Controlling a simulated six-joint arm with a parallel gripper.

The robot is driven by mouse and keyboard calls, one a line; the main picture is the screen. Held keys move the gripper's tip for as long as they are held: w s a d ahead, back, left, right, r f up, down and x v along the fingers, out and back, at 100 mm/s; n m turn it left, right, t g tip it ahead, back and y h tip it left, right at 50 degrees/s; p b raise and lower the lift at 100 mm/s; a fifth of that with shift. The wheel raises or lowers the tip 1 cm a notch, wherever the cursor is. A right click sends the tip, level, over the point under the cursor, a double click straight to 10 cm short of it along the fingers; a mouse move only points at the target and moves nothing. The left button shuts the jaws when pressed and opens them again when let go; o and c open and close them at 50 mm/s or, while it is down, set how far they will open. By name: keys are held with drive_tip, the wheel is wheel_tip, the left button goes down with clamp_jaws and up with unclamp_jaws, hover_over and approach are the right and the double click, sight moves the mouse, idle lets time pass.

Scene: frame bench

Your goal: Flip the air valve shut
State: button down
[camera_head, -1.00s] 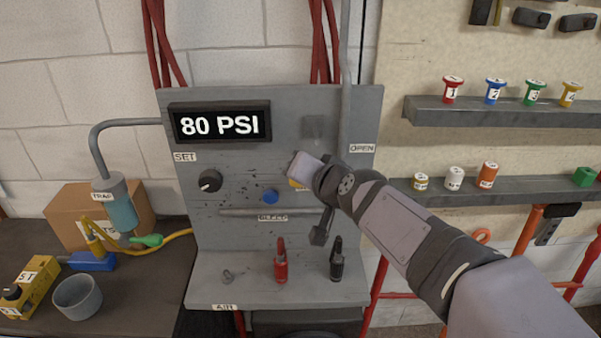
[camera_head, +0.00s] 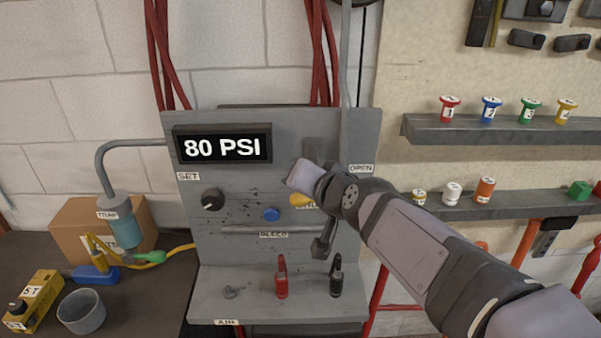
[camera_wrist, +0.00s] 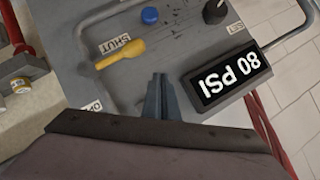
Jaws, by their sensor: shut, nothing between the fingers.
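The yellow air valve handle (camera_head: 301,199) is on the grey panel, partly hidden behind my wrist in the head view. In the wrist view, which is upside down, the whole handle (camera_wrist: 120,54) shows, lying at a slant. Its narrow end lies between the SHUT label (camera_wrist: 114,44) and the OPEN label (camera_wrist: 91,107), nearer SHUT. My gripper (camera_wrist: 159,78) is shut and empty. In the wrist view its fingers are beside the handle, on the display side, with a visible gap.
The 80 PSI display (camera_head: 222,148) is close to my fingers. A black knob (camera_head: 212,200) and a blue button (camera_head: 271,214) are on the panel. A red tool (camera_head: 282,279) and a black tool (camera_head: 336,277) stand on the ledge below.

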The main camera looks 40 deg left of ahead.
drive_tip(key=s+d+r, duration=0.4)
drive_tip(key=shift+s+d+r, duration=0.15)
drive_tip(key=shift+s+d, duration=0.2)
idle(0.4)
drive_tip(key=s+d+f+n+g+h, duration=0.2)
drive_tip(key=s+d+f+n+h, duration=0.15)
drive_tip(key=d+f, duration=0.6)
drive_tip(key=s+d+f+n+g+h, duration=0.15)
drive_tip(key=d+f+h, duration=0.35)
drive_tip(key=f, duration=0.8)
drive_tip(key=d+f+m+h, duration=0.1)
drive_tip(key=d+f+m, duration=0.2)
drive_tip(key=d, duration=0.8)
drive_tip(key=w+d+f+m+g+h, duration=0.1)
drive_tip(key=d+f+m, duration=0.2)
drive_tip(key=d, duration=0.9)
drive_tip(key=w+d+f+m+h, duration=0.1)
drive_tip(key=d+f+m, duration=0.2)
drive_tip(key=d, duration=0.9)
drive_tip(key=shift+d+f+m+g, duration=0.25)
drive_tip(key=shift+m+g, duration=0.1)
drive_tip(key=shift+m, duration=0.15)
